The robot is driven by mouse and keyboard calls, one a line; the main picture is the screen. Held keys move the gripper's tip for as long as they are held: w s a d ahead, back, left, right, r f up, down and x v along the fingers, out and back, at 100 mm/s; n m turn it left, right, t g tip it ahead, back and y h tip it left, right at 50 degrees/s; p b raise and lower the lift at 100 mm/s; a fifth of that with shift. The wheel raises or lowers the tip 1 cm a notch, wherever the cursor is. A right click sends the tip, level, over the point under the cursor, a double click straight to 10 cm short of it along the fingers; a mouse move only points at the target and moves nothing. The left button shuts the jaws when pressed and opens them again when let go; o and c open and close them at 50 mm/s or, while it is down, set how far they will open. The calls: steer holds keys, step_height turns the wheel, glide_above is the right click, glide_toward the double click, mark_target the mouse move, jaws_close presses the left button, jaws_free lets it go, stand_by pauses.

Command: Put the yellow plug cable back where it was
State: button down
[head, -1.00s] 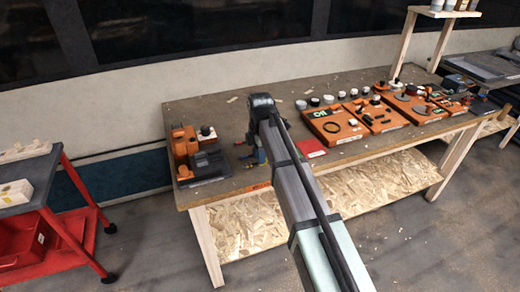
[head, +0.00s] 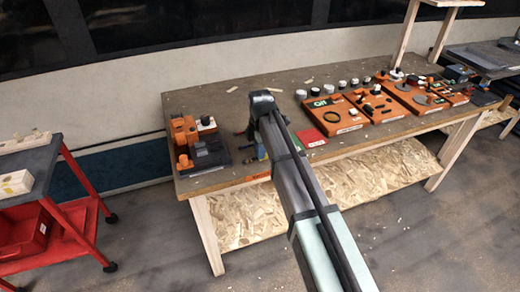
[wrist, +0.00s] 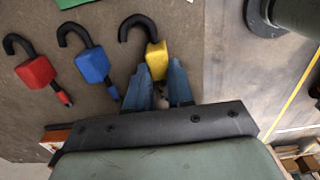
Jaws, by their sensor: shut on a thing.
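The yellow plug cable (wrist: 155,56), a yellow block with a black hooked cable, sits between the blue fingertips of my gripper (wrist: 163,75) in the wrist view. My gripper is shut on the block. A blue plug cable (wrist: 93,65) and a red plug cable (wrist: 36,72) lie side by side on the tabletop (wrist: 105,22), left of the yellow one. I cannot tell whether the yellow block touches the table. In the head view my arm hides most of this spot.
The workbench (head: 240,108) holds an orange and black fixture (head: 195,142) at its left end. Orange boards (head: 335,115), a red card (head: 312,138) and several round pieces stand to the right. A red cart (head: 75,190) is at far left.

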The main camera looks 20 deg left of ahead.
steer(key=c, duration=0.9)
jaws_free()
